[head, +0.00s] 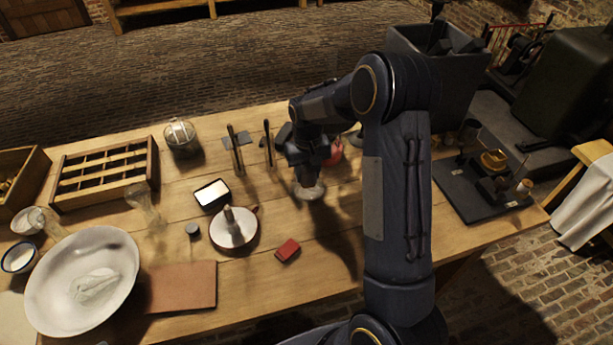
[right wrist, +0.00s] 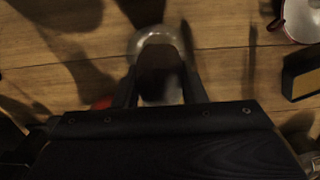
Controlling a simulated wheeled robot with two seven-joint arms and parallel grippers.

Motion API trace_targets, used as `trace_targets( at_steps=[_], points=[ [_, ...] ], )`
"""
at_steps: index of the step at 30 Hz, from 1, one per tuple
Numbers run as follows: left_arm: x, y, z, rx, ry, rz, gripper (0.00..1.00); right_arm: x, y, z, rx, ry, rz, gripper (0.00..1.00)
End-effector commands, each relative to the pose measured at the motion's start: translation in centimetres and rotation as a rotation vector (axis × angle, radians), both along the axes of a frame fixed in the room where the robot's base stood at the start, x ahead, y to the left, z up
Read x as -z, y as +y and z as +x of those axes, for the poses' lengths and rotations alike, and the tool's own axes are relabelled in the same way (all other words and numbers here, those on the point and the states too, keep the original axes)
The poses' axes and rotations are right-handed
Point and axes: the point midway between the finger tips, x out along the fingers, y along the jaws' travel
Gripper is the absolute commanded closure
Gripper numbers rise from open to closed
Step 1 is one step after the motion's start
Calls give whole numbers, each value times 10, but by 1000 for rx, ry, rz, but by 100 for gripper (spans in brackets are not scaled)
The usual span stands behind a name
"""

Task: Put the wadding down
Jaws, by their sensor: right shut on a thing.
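My right gripper (head: 308,178) is over the middle of the table, pointing down. In the right wrist view its fingers (right wrist: 160,88) are shut on a dark brownish lump (right wrist: 158,66), which I take to be the wadding. A pale, round, glassy-rimmed thing (head: 311,191) shows just below the gripper; its rim also shows in the right wrist view (right wrist: 150,33) around the lump's far end. I cannot tell whether the lump touches it. My left gripper is not in view.
A red thing (head: 335,152) is close behind the gripper. A red box (head: 288,250) and a round pan (head: 228,236) lie nearer the front. A white bowl (head: 120,258) stands far left. Bare table lies right of the red box.

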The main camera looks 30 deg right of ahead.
Motion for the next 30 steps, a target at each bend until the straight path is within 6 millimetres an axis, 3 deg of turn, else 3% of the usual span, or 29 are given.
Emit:
trace_targets(
  at_steps=[7, 13, 26, 27, 30],
  points=[
    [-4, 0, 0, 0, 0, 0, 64, 19, -5, 14, 0, 2, 0, 81],
    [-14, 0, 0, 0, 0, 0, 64, 44, -5, 14, -1, 2, 1, 81],
    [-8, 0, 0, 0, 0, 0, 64, 53, -5, 14, 0, 0, 1, 81],
    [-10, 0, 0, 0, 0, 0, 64, 51, -5, 14, 0, 0, 1, 57],
    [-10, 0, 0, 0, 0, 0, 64, 51, -5, 14, 0, 0, 1, 44]
  ],
)
